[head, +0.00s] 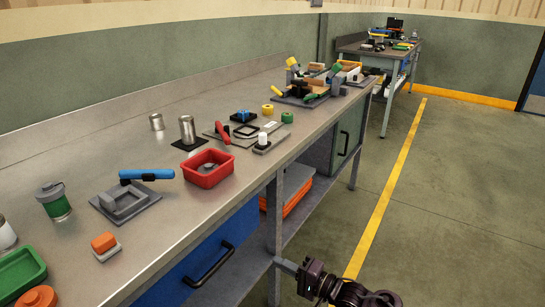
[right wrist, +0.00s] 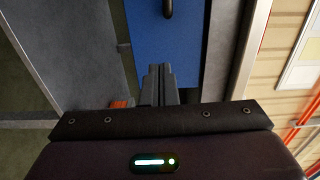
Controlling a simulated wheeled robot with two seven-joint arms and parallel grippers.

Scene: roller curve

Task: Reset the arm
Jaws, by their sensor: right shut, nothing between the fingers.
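My right gripper (head: 284,265) is low at the bottom of the head view, beside the front of the long workbench (head: 110,145) and below its top. It is shut and empty. In the right wrist view its closed fingers (right wrist: 158,84) point toward the bench front, with the blue drawer (right wrist: 165,40) behind them. The fingers look close to a bench leg in the head view, but I cannot tell whether they touch it. My left gripper is not in view.
The bench top holds a red tray (head: 209,169), a blue-handled tool (head: 147,175), metal cylinders and several small parts. A drawer handle (head: 210,263) juts from the bench front. The floor (head: 455,200) to the right is clear, with a yellow line.

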